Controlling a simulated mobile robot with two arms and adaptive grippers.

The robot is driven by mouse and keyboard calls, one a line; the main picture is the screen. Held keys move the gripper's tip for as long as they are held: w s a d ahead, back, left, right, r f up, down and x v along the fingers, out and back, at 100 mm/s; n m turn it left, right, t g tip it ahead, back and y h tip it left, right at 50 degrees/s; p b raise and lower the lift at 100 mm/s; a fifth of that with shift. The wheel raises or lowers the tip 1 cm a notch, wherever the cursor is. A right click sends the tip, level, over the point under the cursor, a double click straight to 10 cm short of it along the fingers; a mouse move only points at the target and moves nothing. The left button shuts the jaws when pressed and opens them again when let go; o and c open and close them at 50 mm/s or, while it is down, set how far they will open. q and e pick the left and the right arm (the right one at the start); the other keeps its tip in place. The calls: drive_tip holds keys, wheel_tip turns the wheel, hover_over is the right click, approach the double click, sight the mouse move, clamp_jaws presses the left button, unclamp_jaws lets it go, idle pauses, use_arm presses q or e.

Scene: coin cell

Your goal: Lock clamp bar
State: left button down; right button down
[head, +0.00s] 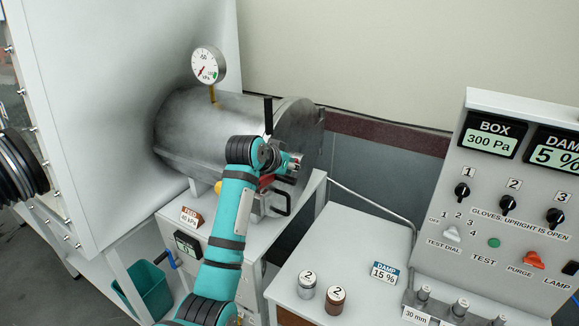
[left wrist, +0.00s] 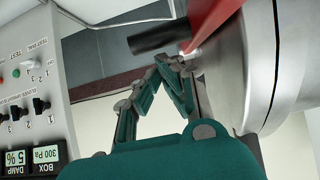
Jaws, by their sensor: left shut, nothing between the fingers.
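The metal chamber (head: 215,130) lies on its side with its round door (head: 297,125) facing right. A red bar (left wrist: 212,22) with a black grip (left wrist: 155,38) crosses the door face in the left wrist view. In the head view a little red (head: 266,181) shows beside my gripper; the rest of the bar is mostly hidden. A black upright lever (head: 268,115) stands at the door's near edge. My left gripper (head: 296,165) is at the door, empty. In the left wrist view its shut fingertips (left wrist: 174,62) are close to the grip; contact is unclear. My right gripper is out of view.
A pressure gauge (head: 208,65) tops the chamber. A black loop handle (head: 282,204) sits below the gripper. A green bin (head: 151,288) is at lower left.

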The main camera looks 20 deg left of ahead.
sight(288, 179)
use_arm(q)
drive_tip(key=f+t+b, duration=0.1)
drive_tip(key=b, duration=0.1)
drive_tip(key=s+f+t+b, duration=0.1)
drive_tip(key=b, duration=0.2)
drive_tip(key=shift+a+f, duration=0.1)
drive_tip(key=shift+f, duration=0.3)
drive_tip(key=shift+f+t, duration=0.3)
drive_tip(key=shift+f, duration=0.05)
drive_tip(key=shift+s+f, duration=0.15)
drive_tip(key=shift+s, duration=0.15)
